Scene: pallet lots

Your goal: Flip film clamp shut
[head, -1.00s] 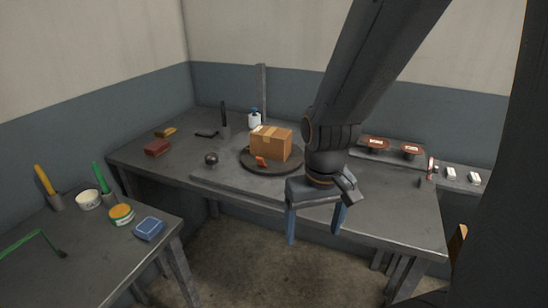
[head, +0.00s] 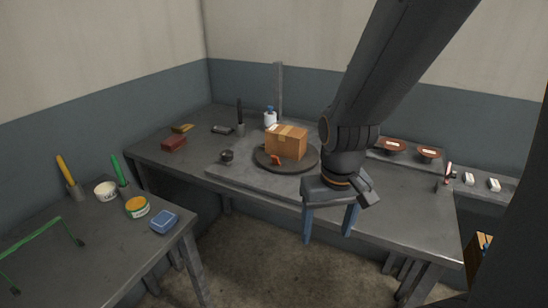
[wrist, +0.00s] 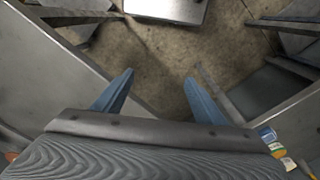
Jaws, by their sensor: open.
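A small orange piece (head: 277,160) stands at the front of the dark round turntable (head: 262,160), by the cardboard box (head: 287,142). It looks like the film clamp, but it is too small to tell its position. My gripper (head: 328,236) is open and empty, pointing down in front of the bench's front edge, right of and nearer than the turntable. In the wrist view, the two blue fingers (wrist: 160,77) are spread over bare floor, with nothing between them. The clamp cannot be made out in the wrist view.
The turntable sits on the long grey bench (head: 405,205). A dark knob (head: 227,155) is left of it, and a post (head: 279,90) stands behind. A red-handled part (head: 447,175) is at the right. A side table (head: 95,240) holds a blue box (head: 164,222) and tins.

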